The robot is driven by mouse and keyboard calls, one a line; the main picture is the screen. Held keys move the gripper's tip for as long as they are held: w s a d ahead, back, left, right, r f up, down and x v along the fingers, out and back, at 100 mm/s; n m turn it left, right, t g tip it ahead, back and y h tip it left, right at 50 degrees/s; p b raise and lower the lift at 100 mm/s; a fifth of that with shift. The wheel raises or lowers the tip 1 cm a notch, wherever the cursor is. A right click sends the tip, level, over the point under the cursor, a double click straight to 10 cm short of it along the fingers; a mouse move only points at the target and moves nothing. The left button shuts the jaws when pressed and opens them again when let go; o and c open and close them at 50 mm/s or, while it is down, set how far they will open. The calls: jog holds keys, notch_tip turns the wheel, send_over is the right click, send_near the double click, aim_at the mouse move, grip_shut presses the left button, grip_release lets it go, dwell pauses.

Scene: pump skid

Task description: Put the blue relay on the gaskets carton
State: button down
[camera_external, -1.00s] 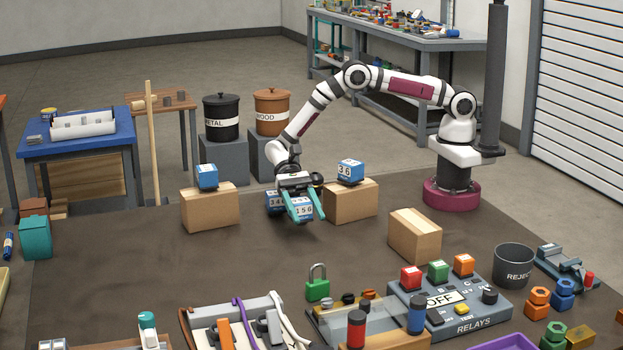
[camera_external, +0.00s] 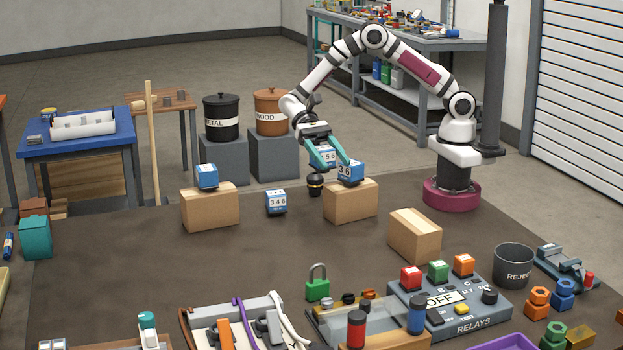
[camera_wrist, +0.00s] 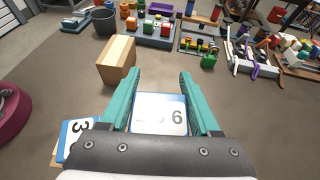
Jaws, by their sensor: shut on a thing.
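My gripper (camera_external: 335,168) is shut on a blue-and-white numbered block (camera_external: 327,156), which reads 156, and holds it raised. In the wrist view this block (camera_wrist: 160,110) sits between the teal fingers of my gripper (camera_wrist: 152,80). The held block is at the left rear of the middle carton (camera_external: 352,206). A similar blue block marked 36 (camera_external: 349,171) stands on that carton, partly behind a finger; the wrist view shows it (camera_wrist: 76,130) left of my gripper. I cannot read a gaskets label on any carton.
Another blue block (camera_external: 207,176) stands on the left carton (camera_external: 210,210). A blue block marked 346 (camera_external: 276,202) and a small black item (camera_external: 315,186) are on the dark surface between cartons. A third carton (camera_external: 414,238), its top bare, stands front right (camera_wrist: 117,57).

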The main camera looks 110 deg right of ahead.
jog(key=s+a+r+n+g+h, duration=0.1)
jog(key=s+a+r+n+g, duration=0.3)
jog(key=s+a, duration=0.75)
jog(key=m, duration=0.1)
send_over(430, 227)
jog(key=shift+t, duration=0.3)
jog(key=f, duration=0.5)
jog(key=shift+d+f, duration=0.2)
jog(key=shift+d, duration=0.2)
jog(key=f, duration=0.4)
jog(key=shift+a, duration=0.4)
jog(key=shift+f, duration=0.25)
jog(key=shift+c, duration=0.6)
grip_release()
jog(key=shift+f, duration=0.15)
